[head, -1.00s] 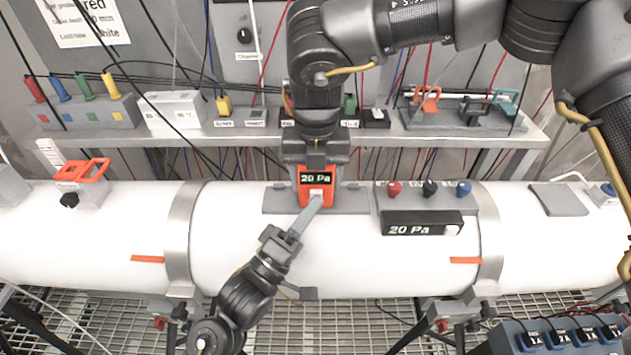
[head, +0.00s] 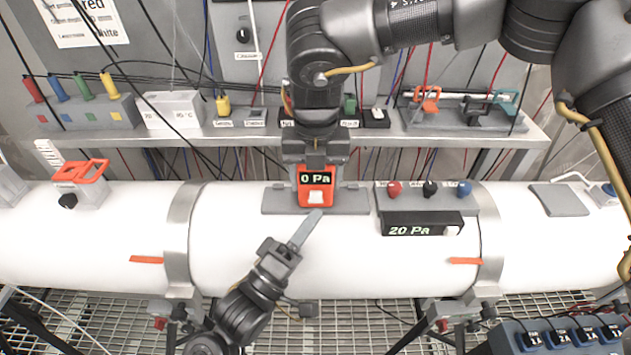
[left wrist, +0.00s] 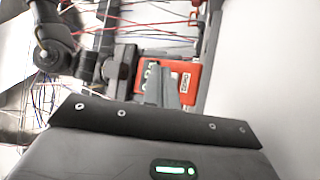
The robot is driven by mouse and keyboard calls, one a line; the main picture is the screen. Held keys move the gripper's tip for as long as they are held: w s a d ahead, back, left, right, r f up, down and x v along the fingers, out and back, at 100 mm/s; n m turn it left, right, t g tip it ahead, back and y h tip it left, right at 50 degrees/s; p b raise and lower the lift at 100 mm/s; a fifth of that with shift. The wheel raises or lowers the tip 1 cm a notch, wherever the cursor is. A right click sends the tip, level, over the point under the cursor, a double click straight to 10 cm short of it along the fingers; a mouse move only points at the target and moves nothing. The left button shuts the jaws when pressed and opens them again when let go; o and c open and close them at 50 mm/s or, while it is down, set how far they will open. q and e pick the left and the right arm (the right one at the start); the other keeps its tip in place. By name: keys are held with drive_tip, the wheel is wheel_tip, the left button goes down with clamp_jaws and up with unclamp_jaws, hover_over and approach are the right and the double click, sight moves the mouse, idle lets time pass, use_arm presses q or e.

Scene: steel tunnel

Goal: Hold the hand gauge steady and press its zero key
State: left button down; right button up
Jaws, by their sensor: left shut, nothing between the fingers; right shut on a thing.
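The orange hand gauge (head: 316,187) sits over the grey plate on the white pipe, and its black display reads 0 Pa. Its pale zero key (head: 316,197) is below the display. My right gripper (head: 316,165) comes from above and is shut on the gauge. My left gripper (head: 313,220) is shut and empty, its narrow fingertips just below the gauge and apart from the key. In the left wrist view the gauge (left wrist: 182,82) shows behind the left fingers (left wrist: 162,84), which hide part of its face.
A fixed black display (head: 408,229) reading 20 Pa is on the pipe to the right, below red, black and blue knobs (head: 430,188). A shelf (head: 420,134) with plugs and clamps runs behind. An orange-handled valve (head: 82,172) is at left.

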use_arm(q)
drive_tip(key=s, duration=0.4)
drive_tip(key=shift+s, duration=0.25)
idle(0.4)
use_arm(e)
drive_tip(key=o, duration=1.2)
